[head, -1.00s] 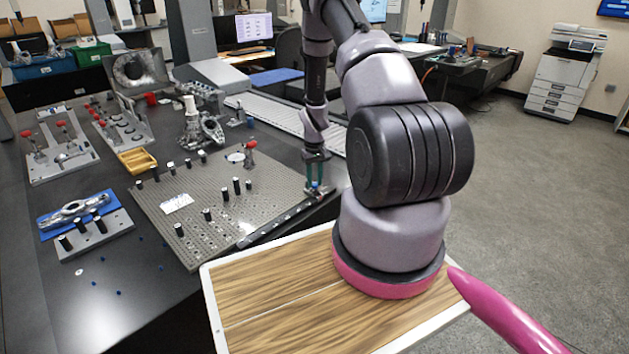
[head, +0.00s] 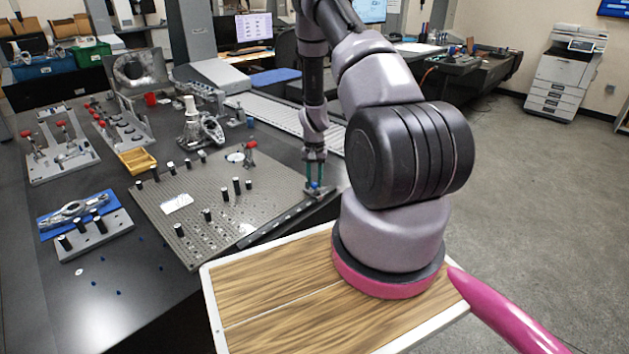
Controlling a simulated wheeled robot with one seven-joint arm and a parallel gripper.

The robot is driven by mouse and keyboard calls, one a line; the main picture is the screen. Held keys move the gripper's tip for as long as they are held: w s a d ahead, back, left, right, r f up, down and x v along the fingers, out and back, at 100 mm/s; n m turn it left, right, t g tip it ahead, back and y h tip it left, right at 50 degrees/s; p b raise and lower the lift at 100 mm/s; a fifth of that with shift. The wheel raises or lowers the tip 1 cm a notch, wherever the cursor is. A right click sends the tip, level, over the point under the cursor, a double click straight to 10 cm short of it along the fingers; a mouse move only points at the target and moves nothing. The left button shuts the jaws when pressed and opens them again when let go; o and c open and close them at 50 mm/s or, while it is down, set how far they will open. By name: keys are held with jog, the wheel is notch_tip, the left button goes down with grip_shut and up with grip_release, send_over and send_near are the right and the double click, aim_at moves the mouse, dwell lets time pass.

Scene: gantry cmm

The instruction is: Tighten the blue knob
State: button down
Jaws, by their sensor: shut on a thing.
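The blue knob (head: 315,185) is small and sits at the right corner of the perforated metal plate, by the table's right edge. My gripper (head: 315,175) points down onto it, with its green-tinted fingers on either side of the knob. The fingers are shut on the knob. The lower part of the knob and its mount are small and partly hidden by the fingers.
The perforated plate (head: 185,225) carries several black posts and a red-handled clamp (head: 250,150). A dark rail (head: 285,222) runs along its front right edge. A yellow tray (head: 137,161) and other fixtures stand to the left. The black table front (head: 150,300) is mostly clear.

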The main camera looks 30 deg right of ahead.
aim_at(314, 184)
dwell(0.3)
jog(key=c, duration=0.6)
grip_release()
notch_tip(314, 184, up, 11)
jog(key=shift+f, duration=0.1)
